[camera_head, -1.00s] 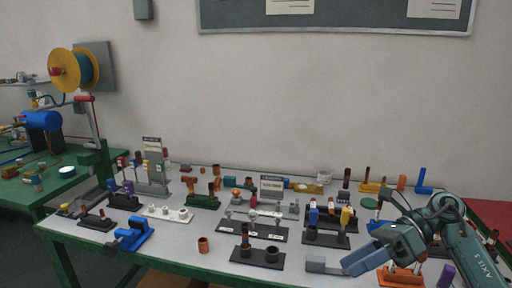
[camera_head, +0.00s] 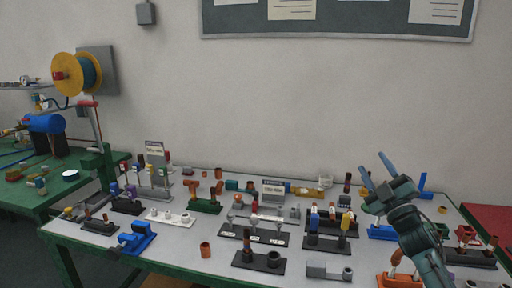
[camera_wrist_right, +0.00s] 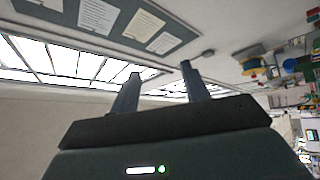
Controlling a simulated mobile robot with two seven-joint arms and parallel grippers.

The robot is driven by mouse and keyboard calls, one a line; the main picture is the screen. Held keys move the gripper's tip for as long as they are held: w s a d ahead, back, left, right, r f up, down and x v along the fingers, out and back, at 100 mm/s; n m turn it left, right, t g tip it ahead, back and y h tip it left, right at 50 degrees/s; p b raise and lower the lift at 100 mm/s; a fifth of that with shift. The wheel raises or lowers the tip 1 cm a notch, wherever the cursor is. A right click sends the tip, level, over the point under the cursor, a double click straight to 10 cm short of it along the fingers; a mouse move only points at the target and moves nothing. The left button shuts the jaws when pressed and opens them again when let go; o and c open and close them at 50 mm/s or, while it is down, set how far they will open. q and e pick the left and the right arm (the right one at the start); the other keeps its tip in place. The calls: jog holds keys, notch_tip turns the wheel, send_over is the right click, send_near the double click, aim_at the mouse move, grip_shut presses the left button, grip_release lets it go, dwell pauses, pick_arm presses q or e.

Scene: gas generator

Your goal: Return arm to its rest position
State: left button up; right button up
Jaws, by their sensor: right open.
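My right gripper (camera_head: 374,168) is raised above the right side of the table, its two blue fingers apart and pointing up. In the right wrist view the fingers (camera_wrist_right: 160,82) stand apart with nothing between them. Behind them are the wall, bright windows and the notice board (camera_wrist_right: 118,20). My right arm (camera_head: 422,245) comes in from the lower right. My left gripper is not in view.
The table (camera_head: 180,255) holds several fixtures and small parts. A grey block (camera_head: 322,271) and a black holder (camera_head: 258,262) lie at its front edge. A green bench (camera_head: 40,205) with a yellow spool (camera_head: 70,75) stands at left. Space above the table is free.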

jog(key=w+d+f+m+g+h, duration=0.1)
jog(key=d+f+m+g+h, duration=0.25)
jog(key=f+m, duration=0.25)
jog(key=w+d+f+m+g+h, duration=0.1)
jog(key=d+f+m+g+h, duration=0.1)
jog(key=f+m+g+h, duration=0.3)
jog(key=s+a+f+y, duration=0.2)
jog(key=s+a+f, duration=0.35)
jog(key=f, duration=0.35)
jog(key=s+a+f+y, duration=0.2)
jog(key=s+a+f, duration=0.2)
jog(key=s+f, duration=0.35)
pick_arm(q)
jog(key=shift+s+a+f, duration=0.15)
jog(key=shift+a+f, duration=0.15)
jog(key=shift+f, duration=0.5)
pick_arm(e)
jog(key=s+a+f+g, duration=0.1)
jog(key=s+a+f, duration=0.2)
jog(key=s, duration=0.5)
jog(key=s+a+f+g+y, duration=0.1)
jog(key=s+a+f, duration=0.2)
jog(key=s, duration=0.6)
jog(key=s+a+f+g+y, duration=0.1)
jog(key=s+a+f+g, duration=0.1)
jog(key=s+a, duration=0.3)
jog(key=s+f, duration=0.1)
jog(key=s, duration=0.3)
jog(key=shift+a+f, duration=0.15)
